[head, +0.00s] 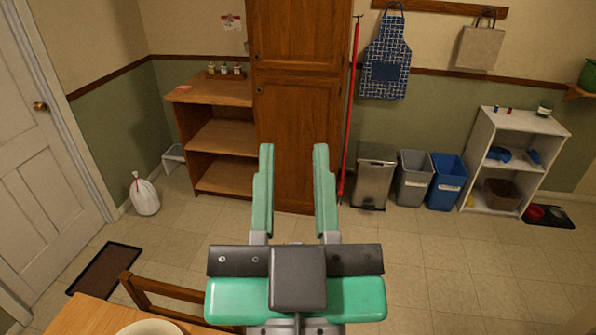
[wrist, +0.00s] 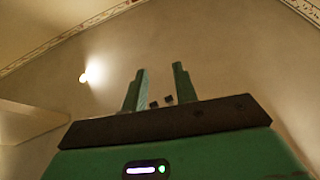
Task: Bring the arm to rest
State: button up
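My gripper (head: 295,160) is in the lower middle of the head view, raised in front of the room with its two green fingers pointing away from me. The fingers stand wide apart with nothing between them. In the wrist view my gripper (wrist: 158,85) shows its fingers apart against a bare wall and ceiling. It touches nothing that I can see.
A table corner (head: 85,318) with a bowl (head: 150,328) and a chair (head: 165,300) are at the lower left. A wooden cabinet (head: 300,110) and bins (head: 413,175) stand along the far wall. The tiled floor (head: 440,260) at right is clear.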

jog(key=shift+t, duration=0.7)
jog(key=s+r, duration=0.3)
jog(key=shift+d, duration=0.15)
notch_tip(320, 180, up, 18)
jog(key=p, duration=1.7)
notch_tip(320, 180, down, 57)
jog(key=b, duration=5.5)
jog(key=shift+d+r+h, duration=0.15)
jog(key=shift+r+h, duration=0.05)
jog(key=shift+h, duration=0.2)
